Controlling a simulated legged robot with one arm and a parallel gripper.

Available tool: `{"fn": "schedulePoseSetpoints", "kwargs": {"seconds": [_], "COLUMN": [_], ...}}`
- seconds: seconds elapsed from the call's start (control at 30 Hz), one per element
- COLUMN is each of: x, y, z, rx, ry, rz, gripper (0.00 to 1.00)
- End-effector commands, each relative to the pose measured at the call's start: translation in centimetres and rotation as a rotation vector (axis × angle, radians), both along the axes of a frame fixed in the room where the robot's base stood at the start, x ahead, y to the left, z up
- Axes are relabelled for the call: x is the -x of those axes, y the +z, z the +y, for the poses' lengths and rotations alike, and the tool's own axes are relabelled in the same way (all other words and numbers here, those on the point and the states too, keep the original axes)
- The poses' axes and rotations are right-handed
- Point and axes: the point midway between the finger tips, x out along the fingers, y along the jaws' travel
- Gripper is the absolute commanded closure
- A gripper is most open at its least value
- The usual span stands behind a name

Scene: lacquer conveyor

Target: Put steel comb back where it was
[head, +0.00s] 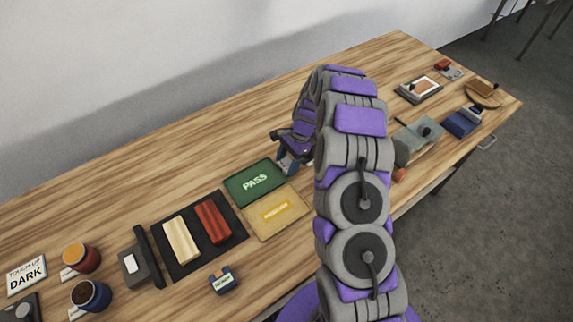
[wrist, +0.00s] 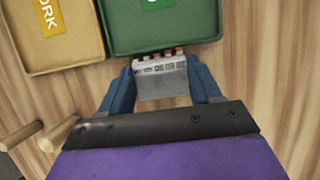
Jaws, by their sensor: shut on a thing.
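My gripper (wrist: 163,78) is shut on a grey metal piece with a toothed upper edge, which looks like the steel comb (wrist: 163,85). It sits between the blue fingers, beside the edge of the green tray (wrist: 163,48) marked PASS. I cannot tell whether the comb touches the tray or the table. In the head view my gripper (head: 287,160) is just right of the green tray (head: 240,190), and the comb is not clear there. The yellow tray (head: 290,231) lies next to the green one, and it also shows in the wrist view (wrist: 85,45).
A black mat (head: 190,262) holds a cream bar (head: 181,240) and a red bar (head: 212,221). Orange (head: 82,258) and blue (head: 91,295) jars stand at left. Grey blocks (head: 420,135) and a framed tray (head: 419,89) are at right. Bare table lies behind the trays.

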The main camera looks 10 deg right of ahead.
Motion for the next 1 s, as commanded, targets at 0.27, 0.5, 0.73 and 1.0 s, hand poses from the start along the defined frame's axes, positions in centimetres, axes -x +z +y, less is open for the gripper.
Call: {"fn": "schedulePoseSetpoints", "kwargs": {"seconds": [0.27, 0.5, 0.73, 1.0], "x": [0.1, 0.2, 3.2, 7.6], "y": [1.1, 4.0, 4.0, 4.5], "z": [0.0, 0.0, 0.4, 1.1], "rx": [0.001, 0.000, -0.001, -0.002], "ry": [0.000, 0.001, 0.000, 0.000], "rz": [0.000, -0.002, 0.000, 0.003], "gripper": [0.77, 0.77, 0.77, 0.77]}}
